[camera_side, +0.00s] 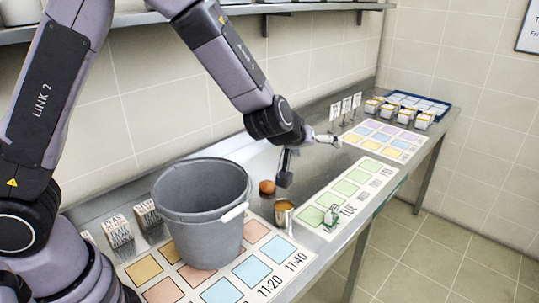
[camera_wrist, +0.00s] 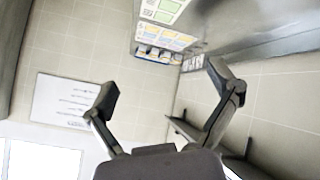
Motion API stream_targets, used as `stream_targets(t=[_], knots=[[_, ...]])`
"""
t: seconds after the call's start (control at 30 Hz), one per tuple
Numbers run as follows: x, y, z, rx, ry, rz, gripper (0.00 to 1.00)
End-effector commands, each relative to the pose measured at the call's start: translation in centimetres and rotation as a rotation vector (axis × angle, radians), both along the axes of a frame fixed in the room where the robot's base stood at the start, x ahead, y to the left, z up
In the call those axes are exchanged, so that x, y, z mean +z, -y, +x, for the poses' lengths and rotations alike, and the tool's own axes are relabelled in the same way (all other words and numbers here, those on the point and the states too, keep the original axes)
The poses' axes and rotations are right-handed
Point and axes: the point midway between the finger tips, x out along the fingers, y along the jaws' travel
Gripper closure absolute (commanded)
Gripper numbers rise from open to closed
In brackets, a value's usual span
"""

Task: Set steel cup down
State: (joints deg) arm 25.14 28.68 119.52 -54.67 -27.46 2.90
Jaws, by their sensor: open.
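The steel cup (camera_side: 284,213) stands upright on the counter in the side view, just right of the large grey bucket. Its top looks orange-brown inside. My gripper (camera_side: 312,160) is above and beyond the cup, apart from it, with its two fingers spread wide and nothing between them. In the wrist view my gripper (camera_wrist: 162,85) is also open and empty, facing the wall and the far end of the counter. The cup does not show in the wrist view.
The grey bucket (camera_side: 202,215) stands on a mat of coloured squares. A brown round item (camera_side: 267,187) lies behind the cup. A small object (camera_side: 331,214) sits on the green mat (camera_side: 352,188). White tubs (camera_side: 388,110) and a blue tray (camera_side: 418,101) stand at the far end.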

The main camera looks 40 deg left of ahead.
Motion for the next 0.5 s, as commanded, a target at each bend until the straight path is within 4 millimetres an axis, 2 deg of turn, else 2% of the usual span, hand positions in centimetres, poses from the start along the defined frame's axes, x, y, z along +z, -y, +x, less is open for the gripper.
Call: stream_targets(t=[0.03, 0.1, 0.17, 0.2, 0.27, 0.33, 0.4, 0.5], knots=[[3.4, -0.7, -1.0, -0.060, 0.003, -0.033, 0.11], [6.9, -1.5, -3.2, -0.157, -0.017, -0.055, 0.11], [9.4, -2.4, -5.7, -0.236, -0.036, -0.055, 0.11], [10.9, -3.1, -7.6, -0.286, -0.052, -0.047, 0.11], [12.7, -4.3, -10.7, -0.351, -0.081, -0.022, 0.11], [14.1, -6.0, -14.8, -0.413, -0.121, 0.024, 0.11], [14.9, -7.9, -19.0, -0.458, -0.170, 0.084, 0.11], [14.9, -10.5, -24.7, -0.486, -0.250, 0.174, 0.11]])
